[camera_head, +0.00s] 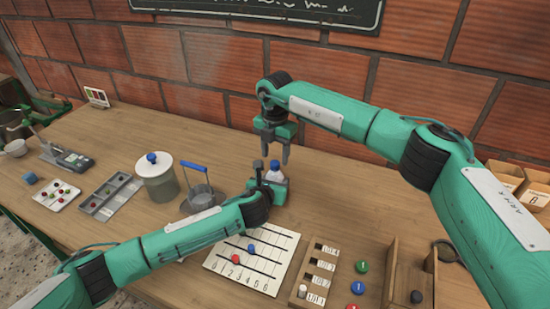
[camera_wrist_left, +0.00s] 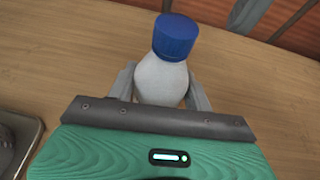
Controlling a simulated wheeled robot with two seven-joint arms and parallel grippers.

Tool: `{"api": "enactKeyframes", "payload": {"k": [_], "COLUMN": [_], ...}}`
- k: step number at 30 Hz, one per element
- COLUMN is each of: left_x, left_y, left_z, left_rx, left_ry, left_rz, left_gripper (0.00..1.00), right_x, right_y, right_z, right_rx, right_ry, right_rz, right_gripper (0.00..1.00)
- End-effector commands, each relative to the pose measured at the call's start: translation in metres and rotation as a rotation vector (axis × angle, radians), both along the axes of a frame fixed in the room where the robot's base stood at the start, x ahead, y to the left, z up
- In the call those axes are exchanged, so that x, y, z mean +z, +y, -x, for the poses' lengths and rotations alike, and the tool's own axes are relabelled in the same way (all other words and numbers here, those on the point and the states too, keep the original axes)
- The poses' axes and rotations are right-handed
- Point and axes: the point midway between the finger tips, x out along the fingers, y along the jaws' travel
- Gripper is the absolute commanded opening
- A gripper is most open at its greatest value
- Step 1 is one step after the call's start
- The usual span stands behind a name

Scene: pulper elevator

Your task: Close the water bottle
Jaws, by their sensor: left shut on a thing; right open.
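The water bottle (camera_head: 277,174) is white with a blue cap (camera_head: 275,164) and stands on the wooden table. In the left wrist view the blue cap (camera_wrist_left: 175,37) sits on top of the white bottle body (camera_wrist_left: 162,82); I cannot tell how tightly it is seated. My left gripper (camera_head: 273,181) is shut around the bottle's body, with one finger on each side, below the cap. My right gripper (camera_head: 276,157) is open, pointing down, with its fingertips just above and behind the cap in the picture. The bottle's lower part is hidden by my left gripper.
The brick wall (camera_head: 210,57) rises behind the table.

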Motion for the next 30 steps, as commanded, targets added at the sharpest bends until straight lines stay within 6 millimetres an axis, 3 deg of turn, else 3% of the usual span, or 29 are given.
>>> {"api": "enactKeyframes", "payload": {"k": [6,12,18,26,27,30], "left_x": [0.001,0.001,0.001,0.001,0.001,0.001], "left_y": [0.0,0.0,0.0,0.0,0.0,0.0], "left_z": [0.0,0.0,0.0,0.0,0.0,0.0], "left_rx": [0.0,0.0,0.0,0.0,0.0,0.0], "left_ry": [-0.001,-0.001,-0.001,-0.001,-0.001,-0.001], "left_rz": [0.0,0.0,0.0,0.0,0.0,0.0], "left_gripper": [0.0,0.0,0.0,0.0,0.59,0.76], "right_x": [0.05,0.083,0.096,0.096,0.096,0.096], "right_y": [0.0,-0.001,-0.001,-0.001,-0.001,-0.001], "right_z": [-0.003,-0.004,-0.004,-0.004,-0.004,-0.004], "right_rx": [-0.001,-0.001,-0.001,-0.001,-0.001,-0.001], "right_ry": [-0.003,-0.003,-0.001,-0.001,-0.001,-0.001], "right_rz": [-0.001,-0.001,-0.001,-0.001,-0.001,-0.001], "right_gripper": [0.5,0.5,0.5,0.5,0.5,0.5]}}
